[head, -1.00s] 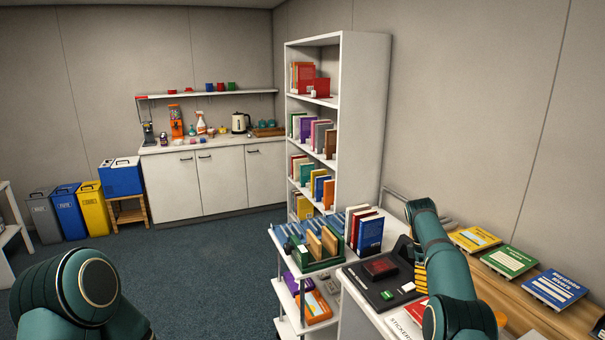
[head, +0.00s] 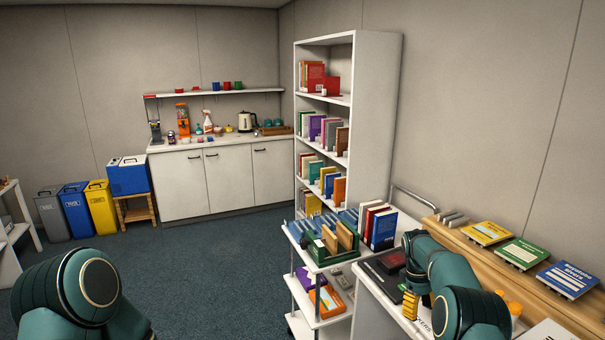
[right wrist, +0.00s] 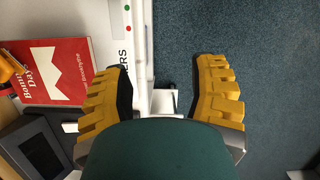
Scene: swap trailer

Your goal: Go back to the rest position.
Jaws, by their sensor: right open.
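My right gripper (head: 411,304) is low at the right, over the edge of the white desk, with yellow fingers that hold nothing. In the right wrist view the gripper (right wrist: 165,68) is open, its two ribbed fingers wide apart. Between them are a white edge and blue carpet. My right arm is bent, with the elbow near the camera. Of my left arm only a dark green joint shows at the lower left; its gripper is out of view.
A white cart (head: 323,322) holding books stands left of the desk. A red book (right wrist: 60,72) lies left of the fingers in the wrist view. A wooden ledge (head: 585,309) with several books runs along the right wall. Carpet (head: 217,270) is clear at the centre left.

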